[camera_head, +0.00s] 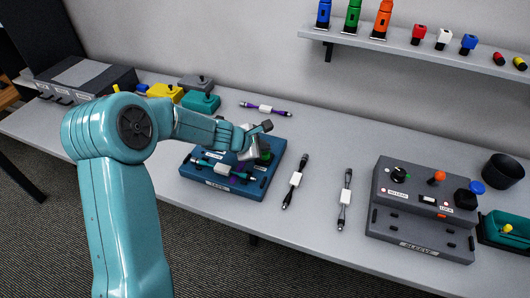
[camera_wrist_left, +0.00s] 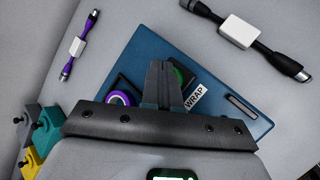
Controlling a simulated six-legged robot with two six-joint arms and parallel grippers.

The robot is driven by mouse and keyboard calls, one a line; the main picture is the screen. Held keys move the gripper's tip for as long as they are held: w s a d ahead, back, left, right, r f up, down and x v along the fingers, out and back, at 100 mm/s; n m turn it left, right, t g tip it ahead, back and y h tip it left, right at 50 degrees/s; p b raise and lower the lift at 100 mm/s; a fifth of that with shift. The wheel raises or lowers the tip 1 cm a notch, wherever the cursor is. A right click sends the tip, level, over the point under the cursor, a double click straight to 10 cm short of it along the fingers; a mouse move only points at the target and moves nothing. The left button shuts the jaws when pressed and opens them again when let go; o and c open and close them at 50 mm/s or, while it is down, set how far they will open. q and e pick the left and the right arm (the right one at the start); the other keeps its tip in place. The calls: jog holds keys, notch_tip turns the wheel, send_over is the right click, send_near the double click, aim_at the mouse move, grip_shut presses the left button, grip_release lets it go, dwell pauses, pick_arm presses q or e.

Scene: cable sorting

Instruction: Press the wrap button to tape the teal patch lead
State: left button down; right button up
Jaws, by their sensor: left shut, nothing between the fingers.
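The blue tape station (camera_head: 222,185) lies on the table with the teal patch lead (camera_head: 213,168) across its front part. The green wrap button (camera_head: 266,157) is at the station's right side. In the left wrist view the green button (camera_wrist_left: 179,73) shows beside the WRAP label (camera_wrist_left: 194,95). My left gripper (camera_head: 248,152) is shut and empty, over the station. In the left wrist view its fingertips (camera_wrist_left: 160,70) overlap the left edge of the button. I cannot tell whether they touch it. The teal lead is not clearly visible in that view.
A purple tape roll (camera_wrist_left: 118,98) sits on the station. A purple lead (camera_head: 265,108) lies behind it, and two dark leads (camera_head: 295,181) (camera_head: 345,199) to its right. The grey sleeve station (camera_head: 420,240) and a black cup (camera_head: 503,170) stand further right. Coloured boxes (camera_head: 201,102) stand behind left.

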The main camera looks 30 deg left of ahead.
aim_at(263, 154)
pick_arm(q)
jog(key=shift+f+b, duration=0.4)
jog(key=shift+r, duration=0.1)
dwell(0.3)
jog(key=shift+r+p, duration=1)
jog(key=shift+p, duration=0.05)
notch_tip(263, 154, up, 6)
jog(key=p, duration=0.5)
jog(key=shift+p, duration=0.3)
